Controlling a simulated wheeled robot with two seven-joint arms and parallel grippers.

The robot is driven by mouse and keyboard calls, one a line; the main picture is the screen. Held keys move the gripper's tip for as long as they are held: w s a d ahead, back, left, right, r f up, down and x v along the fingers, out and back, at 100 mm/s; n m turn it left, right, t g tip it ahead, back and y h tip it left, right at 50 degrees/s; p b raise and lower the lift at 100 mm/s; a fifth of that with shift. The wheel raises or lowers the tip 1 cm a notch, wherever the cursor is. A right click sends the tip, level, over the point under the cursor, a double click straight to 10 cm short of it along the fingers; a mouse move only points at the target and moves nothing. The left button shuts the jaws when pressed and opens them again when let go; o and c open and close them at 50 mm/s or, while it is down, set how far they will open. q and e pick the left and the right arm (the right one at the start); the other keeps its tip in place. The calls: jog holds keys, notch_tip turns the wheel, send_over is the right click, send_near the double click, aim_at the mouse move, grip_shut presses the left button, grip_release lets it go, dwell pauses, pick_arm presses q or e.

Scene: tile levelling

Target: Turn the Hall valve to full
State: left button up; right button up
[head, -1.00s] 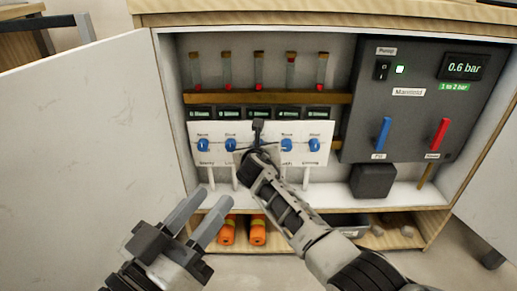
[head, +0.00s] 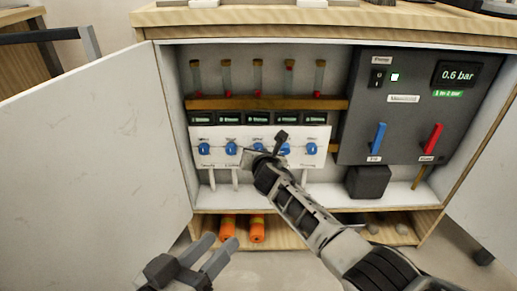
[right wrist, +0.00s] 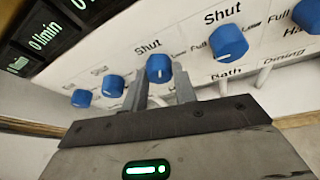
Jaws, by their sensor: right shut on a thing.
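The valve panel (head: 222,133) is a white board with a row of blue knobs inside the cabinet. My right gripper (right wrist: 160,90) is shut on the middle knob (right wrist: 158,70), with a finger on each side of it. "Shut" is printed above this knob; the name below it is hidden by my gripper. The neighbouring knob (right wrist: 232,42) to the right reads "Bath", and the far right knob (right wrist: 308,15) reads "Dining". No Hall label can be read. My left gripper (head: 214,246) is open and empty, low in front of the cabinet.
Small flow displays (head: 230,118) and glass tubes (head: 227,78) stand above the knobs; the fourth tube's red float is high. The grey manifold panel (head: 405,100) shows 0.6 bar. An open door (head: 90,150) stands left. Orange cylinders (head: 257,228) lie on the lower shelf.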

jog(key=shift+d+m+y, duration=0.1)
jog(key=shift+m+y, duration=0.3)
jog(key=shift+m, duration=0.2)
pick_arm(q)
jog(key=shift+f, duration=0.1)
pick_arm(e)
jog(key=o, duration=1)
pick_arm(q)
jog(key=shift+s+a+f+m+g+y+p, duration=0.1)
jog(key=shift+a+f+m+g+y+p, duration=0.15)
jog(key=shift+a+f+g+y+p, duration=0.95)
jog(key=shift+s+d+f+m+g+h+p, duration=0.15)
jog(key=shift+f+p, duration=0.3)
jog(key=shift+p, duration=1.8)
jog(key=shift+s+a+f+m+g+y+p, duration=0.1)
jog(key=shift+a+f+m+g+y+p, duration=0.5)
jog(key=shift+p, duration=1.1)
pick_arm(e)
jog(key=shift+f+v, duration=0.2)
jog(key=shift+v, duration=7.75)
pick_arm(q)
jog(key=shift+d+f+n, duration=0.15)
jog(key=shift+f+n, duration=0.05)
jog(key=shift+n, duration=0.1)
pick_arm(e)
jog(key=shift+s, duration=0.1)
